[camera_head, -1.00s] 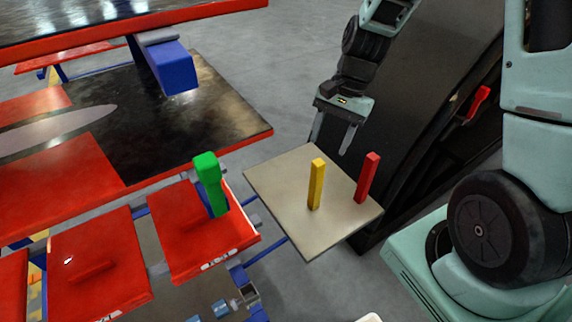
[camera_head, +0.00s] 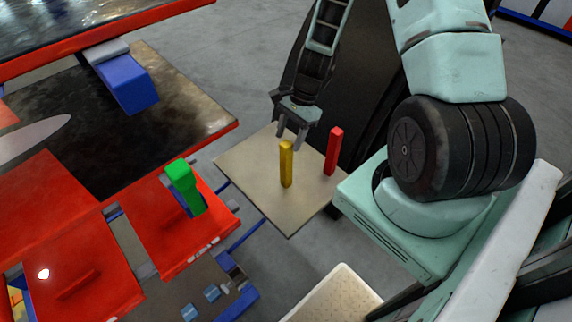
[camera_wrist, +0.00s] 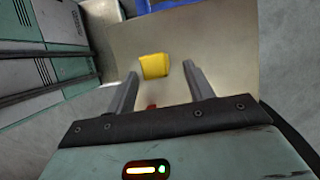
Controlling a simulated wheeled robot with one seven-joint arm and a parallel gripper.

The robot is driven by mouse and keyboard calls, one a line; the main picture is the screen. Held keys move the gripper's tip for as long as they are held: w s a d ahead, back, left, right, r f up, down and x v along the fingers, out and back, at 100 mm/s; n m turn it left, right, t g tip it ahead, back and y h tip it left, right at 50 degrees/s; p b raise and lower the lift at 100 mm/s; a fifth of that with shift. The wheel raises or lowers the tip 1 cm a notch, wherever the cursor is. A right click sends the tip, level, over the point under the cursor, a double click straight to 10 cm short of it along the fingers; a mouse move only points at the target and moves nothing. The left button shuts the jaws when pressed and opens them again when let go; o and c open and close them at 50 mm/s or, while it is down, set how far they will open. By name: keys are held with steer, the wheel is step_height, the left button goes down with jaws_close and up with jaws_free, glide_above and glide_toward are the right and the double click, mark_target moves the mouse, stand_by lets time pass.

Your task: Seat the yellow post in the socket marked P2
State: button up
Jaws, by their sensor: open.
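The yellow post (camera_head: 286,165) stands upright on a tan board (camera_head: 240,165). My gripper (camera_head: 290,138) is open and points down just behind the top of the post, seemingly close to it. In the wrist view the yellow post (camera_wrist: 154,66) shows between and slightly beyond the fingertips (camera_wrist: 159,70), with nothing held. A red post (camera_head: 333,152) stands upright on the same board, to the right of the yellow one.
A green piece (camera_head: 184,185) stands on a red panel (camera_head: 165,225) left of the board. A blue block (camera_head: 130,90) hangs under the large panel at upper left. A pale tray (camera_head: 330,297) is at the bottom.

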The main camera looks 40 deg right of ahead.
mark_target(282, 160)
steer(key=shift+s+p+x, duration=0.1)
steer(key=shift+p+x, duration=0.2)
steer(key=shift+x, duration=1.25)
steer(key=shift+s+p+x, duration=0.15)
steer(key=shift+p+x, duration=0.1)
steer(key=shift+x, duration=1.3)
jaws_close()
